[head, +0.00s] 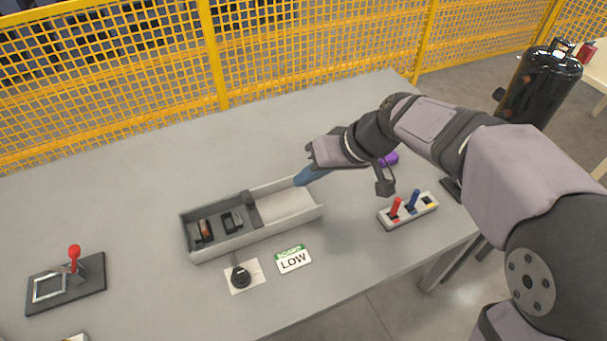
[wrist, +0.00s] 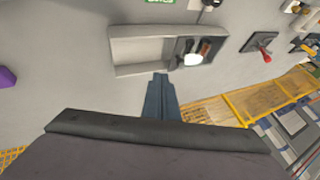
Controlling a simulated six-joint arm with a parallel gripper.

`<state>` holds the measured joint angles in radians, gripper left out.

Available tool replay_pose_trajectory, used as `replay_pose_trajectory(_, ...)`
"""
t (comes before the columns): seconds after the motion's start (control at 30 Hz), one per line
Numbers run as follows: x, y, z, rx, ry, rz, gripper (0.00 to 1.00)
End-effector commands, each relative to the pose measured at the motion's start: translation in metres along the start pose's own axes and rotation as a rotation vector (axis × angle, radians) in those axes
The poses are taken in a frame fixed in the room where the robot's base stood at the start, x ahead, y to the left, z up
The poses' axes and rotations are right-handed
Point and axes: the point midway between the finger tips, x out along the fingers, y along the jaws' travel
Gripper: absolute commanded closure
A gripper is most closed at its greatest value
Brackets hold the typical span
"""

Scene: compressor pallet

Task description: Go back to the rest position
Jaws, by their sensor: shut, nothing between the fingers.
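My gripper (head: 303,180) is at the back right end of the grey tray (head: 222,241), with its blue fingers close together and nothing between them. Its fingers also show in the wrist view (wrist: 160,85), beside the tray's long wall (wrist: 140,70). The head view does not clearly show whether the fingertips touch the tray. The arm reaches in from the right over the table. The tray's right compartment looks empty, and its left compartment holds a few small dark parts (head: 232,221).
A switch block (head: 408,211) with red and blue levers stands right of the tray. A black knob (head: 241,276) and LOW card (head: 293,259) lie in front. A red-knobbed clamp (head: 74,266) is at left, a purple object (head: 388,159) near my arm. A yellow fence (head: 215,60) stands behind.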

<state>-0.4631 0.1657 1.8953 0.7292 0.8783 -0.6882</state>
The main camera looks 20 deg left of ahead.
Motion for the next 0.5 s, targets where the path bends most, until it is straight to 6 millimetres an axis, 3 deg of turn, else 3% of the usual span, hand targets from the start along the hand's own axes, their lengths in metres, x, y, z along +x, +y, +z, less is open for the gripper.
replay_pose_trajectory(0.23,0.000,0.000,0.000,0.025,0.000,0.000,1.00)
replay_pose_trajectory(0.4,0.000,0.006,-0.001,0.167,0.007,0.025,1.00)
replay_pose_trajectory(0.47,0.002,0.018,0.007,0.233,-0.009,0.068,1.00)
replay_pose_trajectory(0.5,0.008,0.030,0.025,0.281,-0.045,0.111,1.00)
